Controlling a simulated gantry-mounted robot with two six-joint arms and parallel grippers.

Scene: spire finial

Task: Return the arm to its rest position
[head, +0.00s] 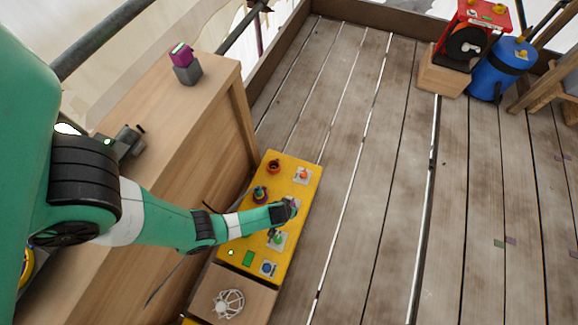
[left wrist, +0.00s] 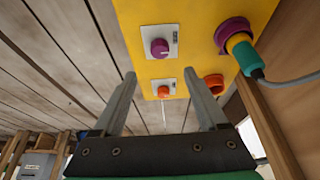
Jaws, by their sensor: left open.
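My left arm reaches in from the left in the head view, and its gripper (head: 287,210) hangs over the middle of the yellow panel (head: 296,240). In the left wrist view the left gripper (left wrist: 160,75) is open with nothing between its two fingers. Beyond the fingertips, a purple knob (left wrist: 159,47) and an orange knob (left wrist: 163,91) sit on pale plates on the panel. I cannot tell whether the fingers touch the panel. Part of the panel is hidden behind the gripper. My right gripper is in neither view.
A teal plug (left wrist: 246,56) with a cable sits in a purple socket at the panel's side. An orange ring (left wrist: 214,83) is nearby. A wooden cabinet (head: 185,130) stands beside the panel. A white wire cage (head: 228,303) lies in front.

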